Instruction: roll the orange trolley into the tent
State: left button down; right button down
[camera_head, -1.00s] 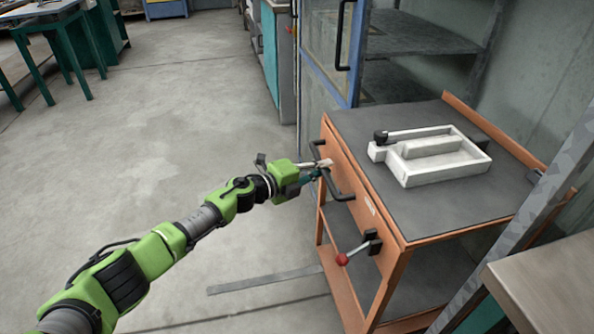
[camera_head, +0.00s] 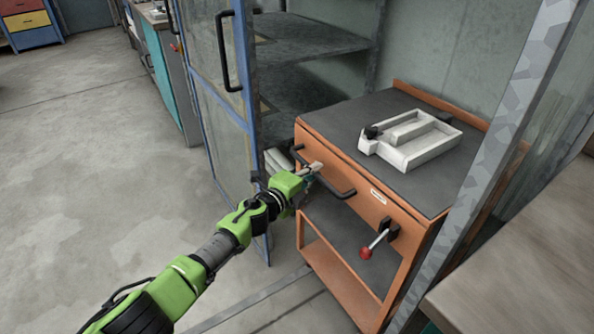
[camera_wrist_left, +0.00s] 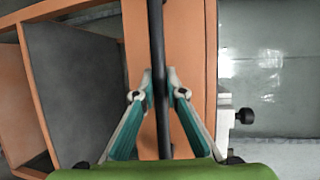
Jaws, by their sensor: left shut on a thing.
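The orange trolley (camera_head: 395,215) stands right of centre in the head view, with a dark grey top and a lower shelf. My left gripper (camera_head: 313,169) is shut on the black handle (camera_head: 336,190) on its front panel. In the left wrist view the fingers (camera_wrist_left: 158,88) close from both sides around the dark bar (camera_wrist_left: 157,40), in front of the orange panel (camera_wrist_left: 196,50). The trolley stands between an open blue-framed door and a grey metal post, which hides part of its right side. I cannot tell the tent's full outline. My right gripper is out of view.
A white moulded part (camera_head: 424,150) lies on the trolley top. A red-knobbed lever (camera_head: 367,252) sticks out in front. The blue-framed door (camera_head: 215,100) is close on the left, the grey post (camera_head: 497,160) and a bench (camera_head: 535,260) on the right. Floor (camera_head: 90,150) is clear at left.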

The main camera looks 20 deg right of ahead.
pick_arm(q)
jog(key=shift+w+d+f, duration=0.1)
jog(key=shift+w+d, duration=0.05)
jog(key=shift+d, duration=0.35)
jog(key=c, duration=2)
grip_release()
jog(key=shift+c, duration=0.2)
jog(key=shift+a, duration=0.1)
